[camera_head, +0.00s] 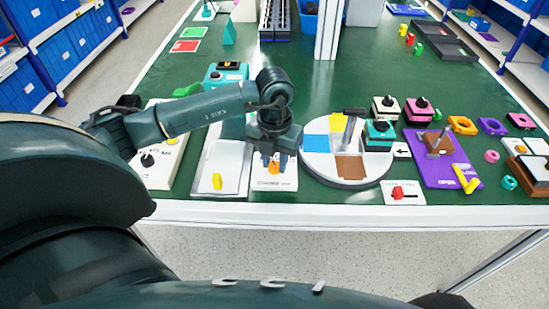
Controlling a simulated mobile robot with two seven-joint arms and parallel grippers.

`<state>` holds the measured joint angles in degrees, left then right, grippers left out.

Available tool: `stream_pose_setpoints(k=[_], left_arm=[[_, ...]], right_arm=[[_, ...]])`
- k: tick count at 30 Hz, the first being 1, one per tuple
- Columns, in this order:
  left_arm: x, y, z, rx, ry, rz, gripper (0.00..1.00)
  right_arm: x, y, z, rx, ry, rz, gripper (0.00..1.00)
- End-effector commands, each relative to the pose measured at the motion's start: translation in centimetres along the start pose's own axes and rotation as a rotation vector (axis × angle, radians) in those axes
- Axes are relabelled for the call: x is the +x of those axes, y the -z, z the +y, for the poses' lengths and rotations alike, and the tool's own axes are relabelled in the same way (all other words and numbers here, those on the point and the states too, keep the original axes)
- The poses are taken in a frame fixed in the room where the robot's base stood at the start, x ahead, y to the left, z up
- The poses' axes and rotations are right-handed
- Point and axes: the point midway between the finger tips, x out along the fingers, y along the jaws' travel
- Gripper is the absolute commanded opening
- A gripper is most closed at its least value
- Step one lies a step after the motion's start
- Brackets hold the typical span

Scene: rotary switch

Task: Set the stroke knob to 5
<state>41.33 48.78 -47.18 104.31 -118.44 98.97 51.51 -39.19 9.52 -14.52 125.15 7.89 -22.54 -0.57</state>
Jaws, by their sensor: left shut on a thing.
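My left gripper (273,160) reaches in from the left and points down over a white panel (274,184) near the table's front edge. Its two fingers are on either side of an orange knob (274,168) on this panel and are shut on it. The upper part of the knob is hidden by the gripper. The panel's printing is too small to read, so I cannot tell the knob's setting or confirm that it is the stroke knob. My right gripper is not in view.
Left of the panel is a white plate with a yellow knob (217,181), and further left a white box with a black knob (147,160). Close on the right stands a round coloured disc (318,168) with an upright lever.

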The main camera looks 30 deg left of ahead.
Motion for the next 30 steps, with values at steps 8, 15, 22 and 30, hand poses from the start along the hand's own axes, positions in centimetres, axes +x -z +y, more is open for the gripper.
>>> stream_pose_setpoints(k=[8, 15, 22, 30], left_arm=[[-0.12, -0.05, 0.0, -0.211, 0.001, -0.002, 0.04], [-0.12, -0.07, -0.01, -0.332, 0.001, -0.002, 0.04], [-0.11, -0.08, 0.0, -0.384, 0.001, -0.002, 0.04], [-0.1, -0.1, 0.01, -0.393, 0.001, -0.003, 0.04]], right_arm=[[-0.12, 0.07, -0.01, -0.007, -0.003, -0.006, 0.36], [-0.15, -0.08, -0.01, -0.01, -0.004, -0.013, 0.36], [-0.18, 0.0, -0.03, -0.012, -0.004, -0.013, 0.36], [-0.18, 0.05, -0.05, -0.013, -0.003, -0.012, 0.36]])
